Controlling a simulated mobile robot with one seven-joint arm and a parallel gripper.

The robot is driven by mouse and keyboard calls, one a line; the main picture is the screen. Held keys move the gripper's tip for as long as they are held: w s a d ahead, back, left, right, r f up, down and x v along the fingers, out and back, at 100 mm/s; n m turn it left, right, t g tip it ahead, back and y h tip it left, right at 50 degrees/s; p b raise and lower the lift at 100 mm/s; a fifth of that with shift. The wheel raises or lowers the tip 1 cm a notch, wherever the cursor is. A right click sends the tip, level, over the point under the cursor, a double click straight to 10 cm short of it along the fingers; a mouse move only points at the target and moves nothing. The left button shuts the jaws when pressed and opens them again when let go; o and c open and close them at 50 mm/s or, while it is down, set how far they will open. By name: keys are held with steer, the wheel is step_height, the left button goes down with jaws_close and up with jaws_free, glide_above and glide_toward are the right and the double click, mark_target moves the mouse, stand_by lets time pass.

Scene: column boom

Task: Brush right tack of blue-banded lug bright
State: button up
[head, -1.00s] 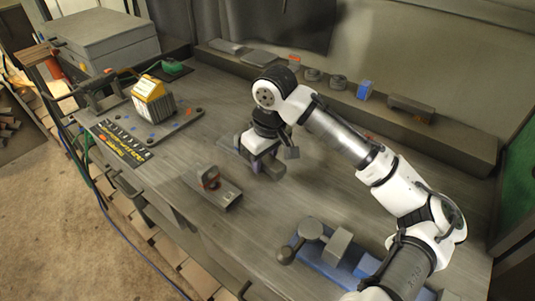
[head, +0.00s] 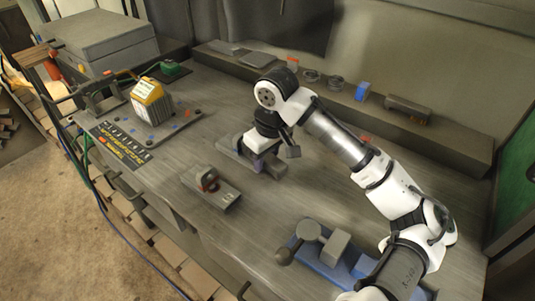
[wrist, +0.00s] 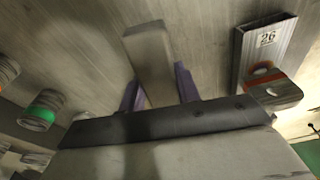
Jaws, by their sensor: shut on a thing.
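My gripper (head: 262,163) is low over the middle of the bench in the head view. In the wrist view its two purple fingers (wrist: 159,88) are shut on a plain grey block-like piece (wrist: 148,50); whether this is the brush I cannot tell. An orange-banded lug (wrist: 268,88) stands by a grey channel marked 26 (wrist: 266,42), to the right of the fingers. The lug and its base also show in the head view (head: 208,182), left of my gripper. I cannot make out a blue-banded lug or its tacks; a small blue piece (head: 362,91) stands on the back ledge.
A green-banded cylinder (wrist: 42,112) shows at the left of the wrist view. A blue fixture (head: 318,252) sits at the front right. A yellow-topped block (head: 150,100) and a dark labelled board (head: 122,142) are at the left. Bare bench lies between.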

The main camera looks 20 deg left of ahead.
steer(key=r+p, duration=0.2)
steer(key=d+r+p, duration=0.1)
steer(key=r, duration=0.1)
steer(key=d+r+p, duration=0.1)
steer(key=r+p, duration=0.1)
steer(key=shift+s+r+p, duration=0.1)
steer(key=shift+s+p, duration=0.2)
steer(key=shift+s, duration=0.1)
